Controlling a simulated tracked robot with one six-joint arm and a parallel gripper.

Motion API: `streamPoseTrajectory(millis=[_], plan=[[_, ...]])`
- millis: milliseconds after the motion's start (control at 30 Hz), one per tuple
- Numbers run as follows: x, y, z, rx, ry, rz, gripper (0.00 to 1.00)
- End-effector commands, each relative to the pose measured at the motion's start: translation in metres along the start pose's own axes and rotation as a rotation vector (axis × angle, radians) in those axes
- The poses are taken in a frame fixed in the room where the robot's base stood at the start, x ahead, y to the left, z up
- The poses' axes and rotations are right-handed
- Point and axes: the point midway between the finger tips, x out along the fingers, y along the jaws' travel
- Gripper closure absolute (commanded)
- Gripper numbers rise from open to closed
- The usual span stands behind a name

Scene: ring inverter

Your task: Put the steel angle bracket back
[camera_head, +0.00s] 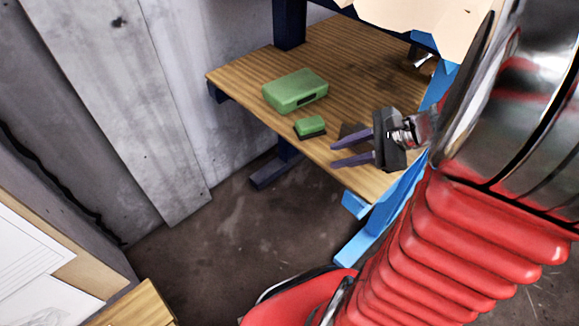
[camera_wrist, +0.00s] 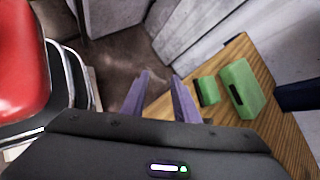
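My gripper (camera_head: 333,155) is over the front edge of a wooden shelf. Its two purple fingers point left and stand apart, with nothing visible between them. The fingers (camera_wrist: 160,76) also show apart and empty in the wrist view. I cannot identify the steel angle bracket for certain. A small shiny metal piece (camera_head: 422,61) shows at the far right of the shelf, partly hidden, and I cannot tell its shape. A dark patch (camera_head: 351,130) lies just behind the fingers; I cannot tell whether it is an object or shadow.
The wooden shelf (camera_head: 240,78) holds a large green case (camera_head: 295,91) and a small green box (camera_head: 310,126); both also show in the wrist view (camera_wrist: 243,88). Blue frame legs (camera_head: 362,235) stand at its right. A red-seated stool (camera_wrist: 22,70) is at left. Concrete floor is open.

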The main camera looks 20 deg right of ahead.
Motion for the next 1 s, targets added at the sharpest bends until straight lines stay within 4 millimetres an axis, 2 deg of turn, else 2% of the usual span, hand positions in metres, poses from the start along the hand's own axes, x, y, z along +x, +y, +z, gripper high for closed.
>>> streamPoseTrajectory(millis=[33, 100, 400, 700, 1000], plan=[[0.005, 0.005, 0.014, -0.080, 0.020, 0.040, 0.72], [0.011, 0.014, 0.028, -0.184, 0.050, 0.091, 0.72], [0.022, 0.047, 0.076, -0.646, 0.168, 0.280, 0.72], [0.019, 0.071, 0.114, -1.123, 0.277, 0.413, 0.72], [0.007, 0.083, 0.148, -1.606, 0.385, 0.483, 0.72]])
